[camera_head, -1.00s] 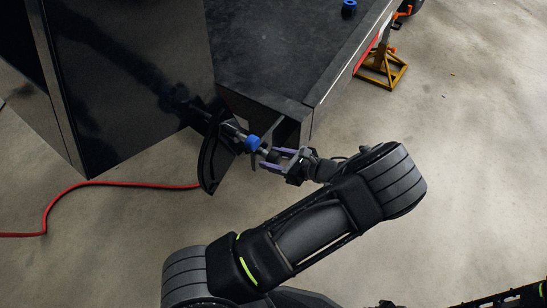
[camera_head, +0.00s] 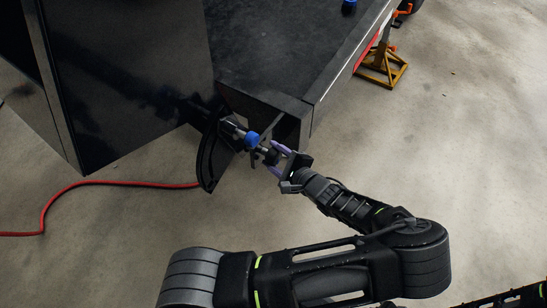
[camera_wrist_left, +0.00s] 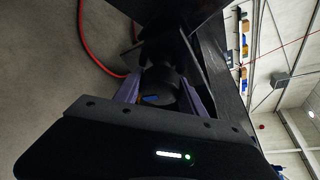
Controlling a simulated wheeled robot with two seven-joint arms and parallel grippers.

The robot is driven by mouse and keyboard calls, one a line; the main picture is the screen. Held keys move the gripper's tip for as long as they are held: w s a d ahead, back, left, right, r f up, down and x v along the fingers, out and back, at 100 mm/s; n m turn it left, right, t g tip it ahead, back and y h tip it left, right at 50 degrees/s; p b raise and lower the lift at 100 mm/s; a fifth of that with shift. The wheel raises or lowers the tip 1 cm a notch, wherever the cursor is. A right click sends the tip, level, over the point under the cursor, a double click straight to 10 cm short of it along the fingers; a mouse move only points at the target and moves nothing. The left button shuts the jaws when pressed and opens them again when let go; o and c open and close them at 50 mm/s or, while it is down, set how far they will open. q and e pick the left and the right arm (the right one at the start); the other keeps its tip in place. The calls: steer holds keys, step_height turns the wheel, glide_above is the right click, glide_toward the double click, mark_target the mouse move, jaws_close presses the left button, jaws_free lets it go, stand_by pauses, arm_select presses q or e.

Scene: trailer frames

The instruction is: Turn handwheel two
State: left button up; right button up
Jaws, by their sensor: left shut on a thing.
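The handwheel (camera_head: 271,157) is a small dark part at the end of a shaft with a blue collar (camera_head: 252,139), beside the corner of the black trailer frame. My left gripper (camera_head: 275,159) has its purple fingers on either side of the handwheel and is shut on it. In the left wrist view the purple fingers (camera_wrist_left: 158,100) flank the dark round handwheel (camera_wrist_left: 160,79), which has a small blue patch. The fingers partly hide the handwheel in the head view. My right gripper is not in view.
The black trailer bed (camera_head: 290,55) and an upright dark panel (camera_head: 130,80) stand close to the gripper. A red hose (camera_head: 110,183) lies on the concrete floor at left. An orange-yellow jack stand (camera_head: 382,66) is at upper right.

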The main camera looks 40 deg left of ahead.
mark_target(277, 159)
arm_select(q)
steer(key=shift+n, duration=0.5)
steer(key=o, duration=1.3)
steer(key=shift+o, duration=0.2)
steer(key=shift+s+d+r, duration=0.15)
steer(key=shift+d, duration=0.4)
steer(key=p+v, duration=0.2)
steer(key=v, duration=0.4)
steer(key=shift+s, duration=0.1)
steer(key=shift+s+d, duration=0.1)
steer(key=shift+d, duration=0.2)
